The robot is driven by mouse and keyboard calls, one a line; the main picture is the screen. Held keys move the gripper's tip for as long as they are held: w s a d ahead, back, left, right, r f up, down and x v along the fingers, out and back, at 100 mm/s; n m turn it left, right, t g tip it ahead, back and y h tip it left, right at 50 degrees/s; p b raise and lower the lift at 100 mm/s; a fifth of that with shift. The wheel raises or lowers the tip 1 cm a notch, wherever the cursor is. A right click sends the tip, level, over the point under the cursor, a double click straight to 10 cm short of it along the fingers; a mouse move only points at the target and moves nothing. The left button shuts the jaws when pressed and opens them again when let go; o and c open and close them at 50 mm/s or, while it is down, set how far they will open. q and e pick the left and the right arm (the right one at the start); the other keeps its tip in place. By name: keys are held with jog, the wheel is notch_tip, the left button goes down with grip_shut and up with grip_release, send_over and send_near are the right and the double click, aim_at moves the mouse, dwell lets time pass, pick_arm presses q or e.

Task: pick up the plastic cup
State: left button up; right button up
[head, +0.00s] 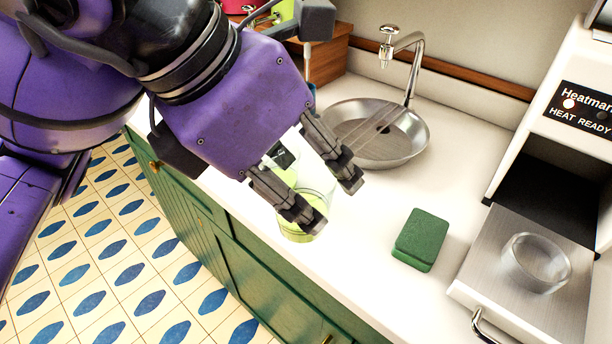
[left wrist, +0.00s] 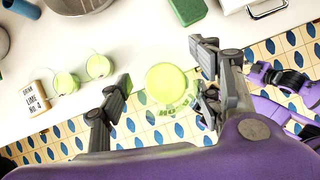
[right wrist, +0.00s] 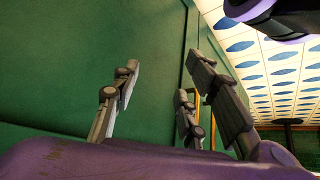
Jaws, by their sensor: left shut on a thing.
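The plastic cup (head: 298,236) is clear with pale green drink in it. It is at the front edge of the white counter in the head view, partly hidden by my left gripper (head: 328,198). In the left wrist view the cup (left wrist: 168,84) shows from above between the fingers (left wrist: 162,92), with lettering on its near side. My left gripper is shut on it; I cannot tell whether its base touches the counter. My right gripper (right wrist: 165,82) is open and empty in front of the green cabinet.
A green sponge (head: 421,240) lies right of the cup. A clear glass (head: 537,263) stands on the metal tray (head: 490,252) of the heating machine. A round sink (head: 395,150) is behind.

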aim_at(289, 225)
pick_arm(q)
jog(key=shift+s+a+b, duration=0.1)
jog(key=shift+s+b, duration=0.05)
jog(key=shift+b, duration=0.2)
jog(key=shift+s+a+r+b, duration=0.2)
jog(key=shift+s+b, duration=0.2)
jog(key=shift+b, duration=0.15)
jog(key=shift+s+r, duration=0.15)
jog(key=shift+s, duration=0.05)
jog(key=shift+s+a+r+b, duration=0.2)
jog(key=shift+s+r+b, duration=0.15)
jog(key=shift+s+b, duration=0.35)
pick_arm(e)
jog(key=shift+w+a+f, duration=0.1)
jog(key=shift+a+f, duration=0.1)
jog(key=shift+f, duration=0.55)
jog(key=shift+a+f, duration=0.15)
jog(key=shift+f, duration=0.55)
